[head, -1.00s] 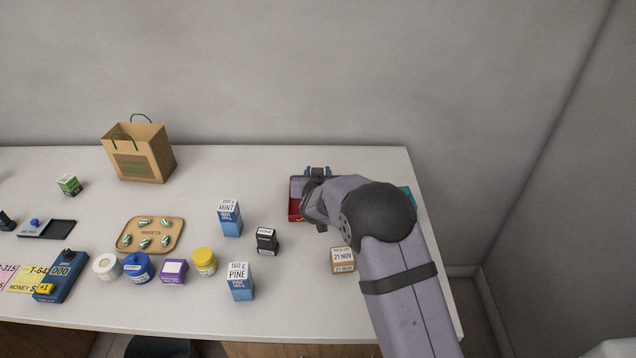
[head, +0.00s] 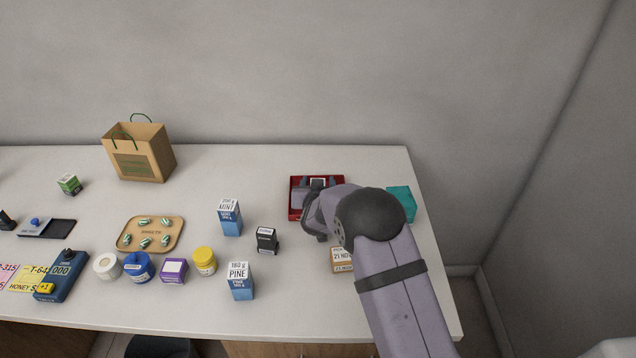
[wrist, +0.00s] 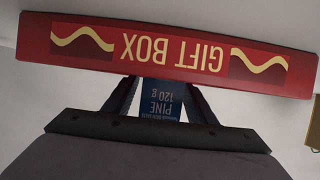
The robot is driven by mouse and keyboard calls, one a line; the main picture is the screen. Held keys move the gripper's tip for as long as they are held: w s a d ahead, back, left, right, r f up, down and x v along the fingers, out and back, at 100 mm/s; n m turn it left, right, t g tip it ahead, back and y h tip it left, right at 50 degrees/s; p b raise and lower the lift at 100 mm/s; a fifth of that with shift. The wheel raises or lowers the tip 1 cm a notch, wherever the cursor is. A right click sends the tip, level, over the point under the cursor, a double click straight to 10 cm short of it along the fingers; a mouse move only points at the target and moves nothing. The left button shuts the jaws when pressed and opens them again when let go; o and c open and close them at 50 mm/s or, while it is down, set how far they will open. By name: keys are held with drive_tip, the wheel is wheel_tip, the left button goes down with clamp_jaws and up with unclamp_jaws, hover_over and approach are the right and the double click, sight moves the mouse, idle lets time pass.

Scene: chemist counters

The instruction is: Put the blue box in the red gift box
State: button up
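The red gift box (head: 296,214) stands open on the counter at the right in the head view. Its red wall with upside-down "GIFT BOX" lettering (wrist: 172,47) spans the wrist view. The blue box (wrist: 160,100), labelled "PINE 120 g", is between the two fingers of my gripper (wrist: 160,88). My gripper is shut on it. In the head view my gripper (head: 318,184) is over the gift box's opening, with the blue box's pale top between the fingers. The box's lower part and the fingertips are hidden behind the red wall.
A teal box (head: 402,204) stands just right of the gift box. A brown carton (head: 341,260) is in front, partly behind my arm. A black box (head: 267,240) and blue-and-white MINT (head: 230,218) and PINE (head: 240,282) cartons stand to the left.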

drive_tip(key=shift+r, duration=0.25)
drive_tip(key=shift+s, duration=0.2)
drive_tip(key=b+v, duration=0.1)
drive_tip(key=v, duration=1)
drive_tip(key=shift+s+r+b, duration=0.1)
drive_tip(key=shift+s+b, duration=0.2)
